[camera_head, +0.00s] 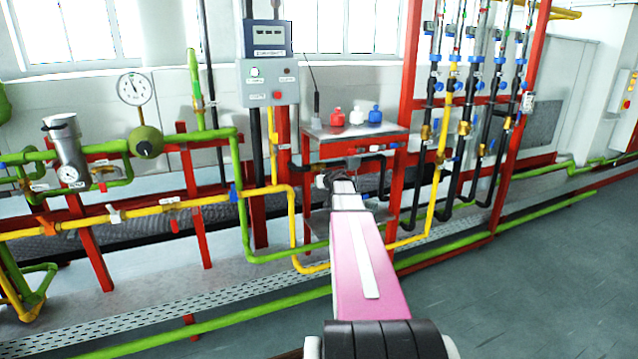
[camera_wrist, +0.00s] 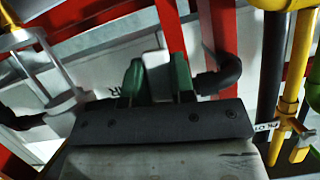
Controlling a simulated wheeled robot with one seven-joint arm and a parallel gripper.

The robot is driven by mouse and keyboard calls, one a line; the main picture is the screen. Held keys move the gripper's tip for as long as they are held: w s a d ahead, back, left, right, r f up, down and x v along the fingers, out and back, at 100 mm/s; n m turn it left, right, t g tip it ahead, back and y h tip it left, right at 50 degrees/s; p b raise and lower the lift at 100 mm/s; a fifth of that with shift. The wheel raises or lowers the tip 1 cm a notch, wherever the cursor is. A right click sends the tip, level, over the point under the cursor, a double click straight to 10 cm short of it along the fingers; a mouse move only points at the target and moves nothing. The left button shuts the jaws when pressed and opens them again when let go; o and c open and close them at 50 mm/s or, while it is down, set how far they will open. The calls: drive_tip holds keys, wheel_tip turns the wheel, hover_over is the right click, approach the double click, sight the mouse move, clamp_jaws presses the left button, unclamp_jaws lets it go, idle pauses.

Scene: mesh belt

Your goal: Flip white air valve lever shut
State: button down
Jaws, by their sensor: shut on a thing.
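My arm reaches out to the black pipe in front of the red-framed stand, and my gripper (camera_head: 342,184) is at the pipe, small and partly hidden by my own arm in the head view. In the wrist view the green fingertips of my gripper (camera_wrist: 159,80) are closed on a white piece, the white air valve lever (camera_wrist: 157,72). A label ending in "R" shows just left of the fingers. The valve body and the lever's far end are hidden, so its angle is unclear.
A black pipe elbow (camera_wrist: 222,75) is close right of the fingers. The stand's shelf (camera_head: 385,131) holds red and blue bottles. Grey floor (camera_head: 540,260) is clear at right.

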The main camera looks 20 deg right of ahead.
drive_tip(key=shift+d+n+h, duration=0.3)
drive_tip(key=shift+n+h, duration=0.1)
drive_tip(key=shift+n, duration=0.1)
idle(0.3)
drive_tip(key=c, duration=1)
unclamp_jaws()
drive_tip(key=shift+o, duration=0.2)
drive_tip(key=v, duration=1.1)
